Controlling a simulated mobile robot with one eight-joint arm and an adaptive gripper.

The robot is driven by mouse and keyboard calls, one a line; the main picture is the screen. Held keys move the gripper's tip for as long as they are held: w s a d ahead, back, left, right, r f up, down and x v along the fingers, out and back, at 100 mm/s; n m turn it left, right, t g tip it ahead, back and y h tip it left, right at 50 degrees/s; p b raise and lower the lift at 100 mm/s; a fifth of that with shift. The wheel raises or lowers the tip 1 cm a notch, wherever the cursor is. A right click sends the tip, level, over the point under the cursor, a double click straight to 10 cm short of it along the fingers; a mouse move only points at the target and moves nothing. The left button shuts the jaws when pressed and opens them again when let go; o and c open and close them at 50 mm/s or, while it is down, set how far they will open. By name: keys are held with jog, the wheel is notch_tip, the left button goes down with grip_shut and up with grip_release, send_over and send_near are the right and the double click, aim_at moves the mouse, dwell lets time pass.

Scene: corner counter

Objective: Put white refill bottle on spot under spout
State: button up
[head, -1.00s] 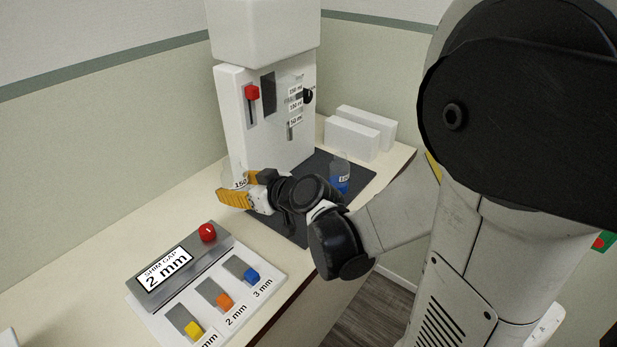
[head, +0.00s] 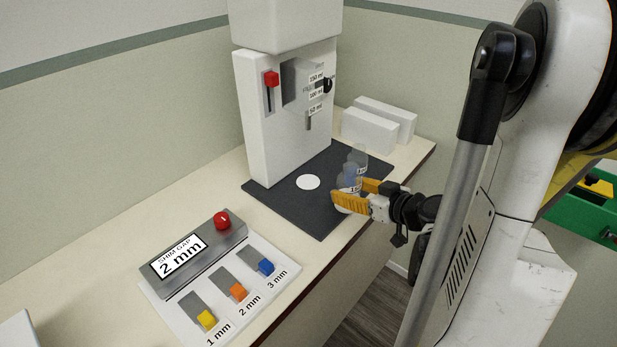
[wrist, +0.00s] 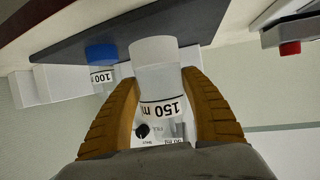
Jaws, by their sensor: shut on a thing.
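The white refill bottle (wrist: 157,60), a pale translucent bottle marked 150, is between my two yellow fingers in the wrist view. My gripper (head: 352,200) is shut on it, over the right front part of the dark mat (head: 275,192). In the head view the bottle (head: 346,182) is partly hidden by the fingers and looks roughly upright. Whether its base touches the mat I cannot tell. The white round spot (head: 308,182) lies bare on the mat, left of my gripper. The spout (head: 308,122) is on the white dispenser's front, above the spot.
A bottle with blue in it, marked 100 (wrist: 102,60), stands close behind the held one. White blocks (head: 370,131) stand at the back right. The shim panel (head: 225,265) with coloured sliders is at the front left. The white dispenser (head: 262,130) rises behind the mat.

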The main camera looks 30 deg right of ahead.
jog(key=w, duration=0.5)
jog(key=w+a, duration=0.1)
jog(key=w, duration=0.5)
jog(key=w+a, duration=0.1)
jog(key=w, duration=0.4)
jog(key=shift+w+a, duration=0.1)
jog(key=shift+w, duration=0.2)
jog(key=shift+w+f+b, duration=0.15)
jog(key=shift+b, duration=0.15)
jog(key=shift+f+b, duration=0.9)
jog(key=shift+f, duration=0.7)
jog(key=shift+f, duration=0.15)
jog(key=o, duration=1.2)
